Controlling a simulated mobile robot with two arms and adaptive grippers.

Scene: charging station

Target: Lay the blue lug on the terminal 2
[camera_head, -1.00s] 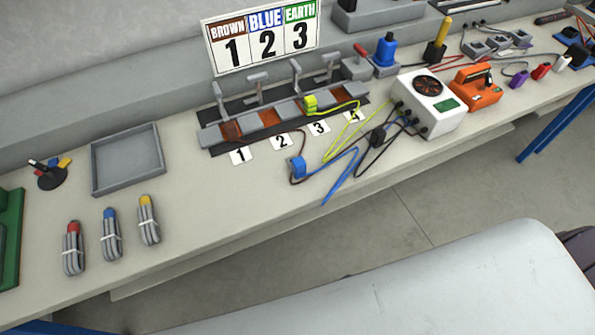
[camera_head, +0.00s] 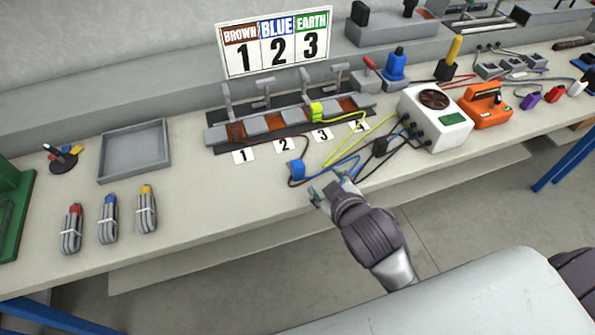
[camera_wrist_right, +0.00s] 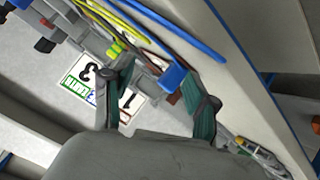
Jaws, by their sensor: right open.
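The blue lug (camera_head: 297,171) lies on the bench in front of the number 2 card, with its blue cable running right. It also shows in the right wrist view (camera_wrist_right: 173,77), between the finger directions and beyond the tips. Terminal 2 (camera_head: 274,122) is on the grey terminal block, behind the number 2 card (camera_head: 284,146), with a raised lever behind it. My right gripper (camera_head: 325,184) is open and empty, just right of the lug at the bench's front edge. Its two fingers (camera_wrist_right: 160,98) are spread in the wrist view. My left gripper is not in view.
A yellow-green lug (camera_head: 317,111) sits on the block near the number 3 card. A brown wire (camera_head: 296,184) passes close by the blue lug.

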